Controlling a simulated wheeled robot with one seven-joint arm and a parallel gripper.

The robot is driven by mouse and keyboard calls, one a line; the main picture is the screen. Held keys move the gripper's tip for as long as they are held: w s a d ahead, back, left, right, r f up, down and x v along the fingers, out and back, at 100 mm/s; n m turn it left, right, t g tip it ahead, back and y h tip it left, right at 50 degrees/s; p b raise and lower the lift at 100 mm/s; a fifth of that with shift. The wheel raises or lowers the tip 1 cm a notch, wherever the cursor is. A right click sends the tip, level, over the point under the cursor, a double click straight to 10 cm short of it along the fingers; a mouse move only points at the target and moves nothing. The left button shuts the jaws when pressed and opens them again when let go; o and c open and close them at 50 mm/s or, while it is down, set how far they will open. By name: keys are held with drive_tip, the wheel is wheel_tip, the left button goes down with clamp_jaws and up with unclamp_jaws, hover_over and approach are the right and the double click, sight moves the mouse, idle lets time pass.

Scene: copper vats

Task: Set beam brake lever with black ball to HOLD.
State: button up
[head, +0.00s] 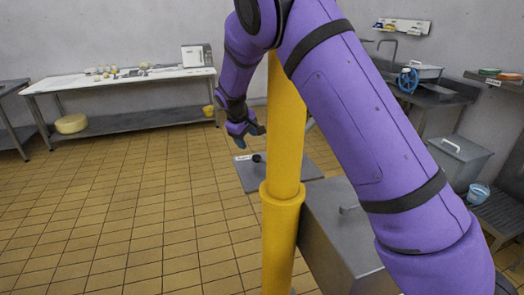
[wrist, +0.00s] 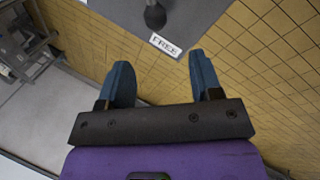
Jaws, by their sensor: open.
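The brake lever's black ball (head: 257,158) stands over a grey plate (head: 305,168) in the head view, partly behind a yellow post. In the wrist view the black ball (wrist: 155,17) is at the top edge, on a dark stem over the grey plate (wrist: 198,12). A white label reading FREE (wrist: 165,45) lies between the ball and my fingers. My gripper (wrist: 161,68) is open and empty, its blue fingers apart and short of the ball in the picture. In the head view my gripper (head: 247,137) is just above and left of the ball. No HOLD label is readable.
The yellow upright post (head: 284,215) stands close to the plate. A grey lidded box (head: 345,235) is right of it. A steel table (head: 125,80) with small items stands at the back wall. Tiled floor on the left is clear.

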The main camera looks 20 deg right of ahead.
sight(255, 155)
drive_tip(key=x, duration=1.1)
drive_tip(key=shift+w+d+r, duration=0.1)
drive_tip(key=shift+w+d, duration=0.15)
clamp_jaws()
